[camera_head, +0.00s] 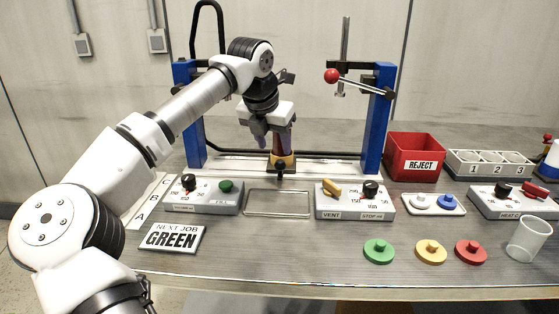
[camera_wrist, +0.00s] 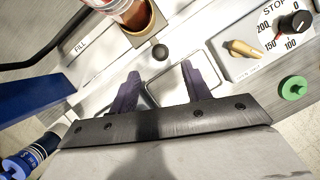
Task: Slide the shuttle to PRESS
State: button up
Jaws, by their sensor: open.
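The shuttle (camera_head: 281,161) is a yellowish holder on the pale rail, left of centre between the blue posts, with a black knob (camera_head: 281,169) on its front. It carries a reddish vessel, partly hidden behind my gripper in the head view. In the wrist view the vessel (camera_wrist: 130,12) sits in the shuttle at the top, with the knob (camera_wrist: 160,53) just beyond my fingertips. My gripper (camera_head: 267,139) points down above and near the shuttle. Its purple fingers (camera_wrist: 160,74) are open, apart from the knob, with nothing between them. A FILL label (camera_wrist: 80,47) shows on the rail; no PRESS label is readable.
Blue posts (camera_head: 376,120) flank the rail, with a red-ball lever (camera_head: 331,76) on the right one. In front stand a FILL-side control box (camera_head: 205,205), an empty tray (camera_head: 277,213) and a VENT box (camera_head: 354,211). A red REJECT bin (camera_head: 414,157) stands right.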

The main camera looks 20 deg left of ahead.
aim_at(279, 162)
jog(key=x, duration=0.6)
jog(key=shift+w+d+f, duration=0.1)
jog(key=shift+w+f, duration=0.05)
jog(key=shift+f, duration=0.05)
grip_shut()
